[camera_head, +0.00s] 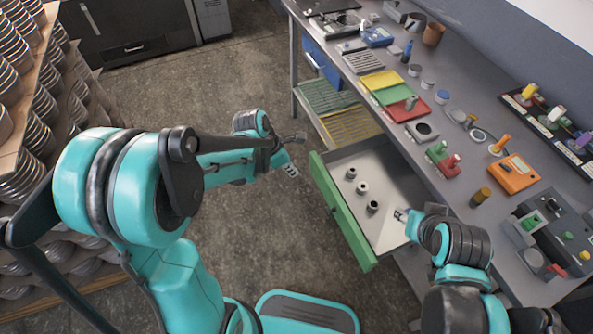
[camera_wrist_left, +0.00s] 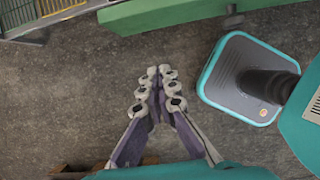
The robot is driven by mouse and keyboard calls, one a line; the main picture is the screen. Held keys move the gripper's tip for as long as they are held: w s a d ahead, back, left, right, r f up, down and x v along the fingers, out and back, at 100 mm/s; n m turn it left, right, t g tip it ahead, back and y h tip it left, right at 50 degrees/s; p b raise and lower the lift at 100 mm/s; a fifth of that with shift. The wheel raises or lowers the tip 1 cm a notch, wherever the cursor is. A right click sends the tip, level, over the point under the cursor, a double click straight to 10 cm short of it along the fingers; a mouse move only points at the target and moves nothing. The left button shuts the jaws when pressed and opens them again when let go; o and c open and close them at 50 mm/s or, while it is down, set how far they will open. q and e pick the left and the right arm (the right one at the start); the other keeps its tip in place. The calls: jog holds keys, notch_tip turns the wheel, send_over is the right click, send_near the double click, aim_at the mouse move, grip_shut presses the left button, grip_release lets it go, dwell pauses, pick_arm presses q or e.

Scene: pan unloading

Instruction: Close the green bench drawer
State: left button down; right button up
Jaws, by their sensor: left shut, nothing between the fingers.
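The green bench drawer (camera_head: 338,212) stands pulled out from under the grey workbench, with its green front facing left and a small dark knob on it. Three small dark-and-grey cylindrical parts (camera_head: 362,188) stand inside on the pale drawer floor. The green front also shows at the top of the left wrist view (camera_wrist_left: 165,10). My left gripper (camera_head: 291,170) is left of the drawer front, apart from it; its fingers are together and empty in the left wrist view (camera_wrist_left: 163,72). My right gripper (camera_head: 402,214) is over the drawer's right part; its fingers are too small to judge.
The workbench top (camera_head: 455,185) carries coloured trays, an orange box (camera_head: 514,174) and several small parts. A lower shelf with green and yellow racks (camera_head: 335,112) is behind the drawer. Shelves of stacked metal rounds (camera_head: 20,60) stand at left.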

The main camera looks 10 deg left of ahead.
pick_arm(q)
jog(key=b, duration=0.3)
send_near(317, 182)
notch_tip(317, 182, down, 4)
jog(key=s+a, duration=0.2)
jog(key=w+d, duration=0.2)
jog(key=d+b, duration=0.1)
jog(key=shift+w+d+r, duration=0.1)
jog(key=shift+w+r, duration=0.15)
jog(key=shift+w, duration=0.15)
pick_arm(e)
notch_tip(317, 182, down, 5)
jog(key=shift+r, duration=0.2)
